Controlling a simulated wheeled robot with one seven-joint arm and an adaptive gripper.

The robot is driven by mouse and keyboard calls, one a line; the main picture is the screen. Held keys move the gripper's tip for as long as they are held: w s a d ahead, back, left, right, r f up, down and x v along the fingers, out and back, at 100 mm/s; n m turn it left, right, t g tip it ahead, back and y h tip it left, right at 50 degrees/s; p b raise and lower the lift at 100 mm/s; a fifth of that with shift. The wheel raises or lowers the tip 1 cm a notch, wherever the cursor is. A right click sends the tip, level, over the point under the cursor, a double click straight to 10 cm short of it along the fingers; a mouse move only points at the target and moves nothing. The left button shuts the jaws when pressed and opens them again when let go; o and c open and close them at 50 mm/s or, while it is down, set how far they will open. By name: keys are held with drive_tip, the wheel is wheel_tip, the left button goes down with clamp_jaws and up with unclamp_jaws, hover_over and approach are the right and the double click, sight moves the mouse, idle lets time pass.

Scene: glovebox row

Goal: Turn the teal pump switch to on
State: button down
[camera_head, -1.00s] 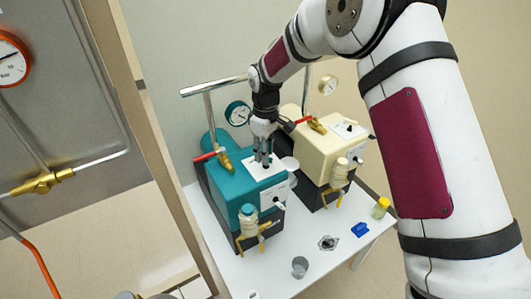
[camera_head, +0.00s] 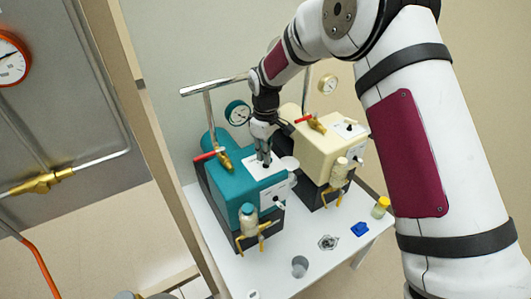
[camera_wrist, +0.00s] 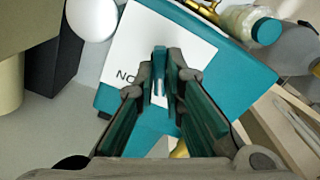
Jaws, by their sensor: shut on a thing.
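The teal pump (camera_head: 230,185) stands on the white table, with a white label plate (camera_head: 252,169) on its top. My gripper (camera_head: 263,160) points down at that plate. In the wrist view the teal switch (camera_wrist: 159,68) stands up from the white plate (camera_wrist: 130,45), between the tips of my gripper (camera_wrist: 160,90). The fingers are shut on it. Part of a word, "NO" or similar, shows left of the switch. The fingers hide the switch's base and the rest of the label, so its exact setting cannot be told.
A cream pump (camera_head: 325,150) stands close to the right of the teal one. A red-handled brass valve (camera_head: 222,158) and a metal rail (camera_head: 213,86) are near my gripper. A cup (camera_head: 299,266), a blue piece (camera_head: 360,229) and a yellow-capped jar (camera_head: 380,207) stand in front.

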drive_tip(key=shift+m+b, duration=0.85)
drive_tip(key=shift+m, duration=1.85)
drive_tip(key=c, duration=1.7)
unclamp_jaws()
wheel_tip(320, 180, up, 12)
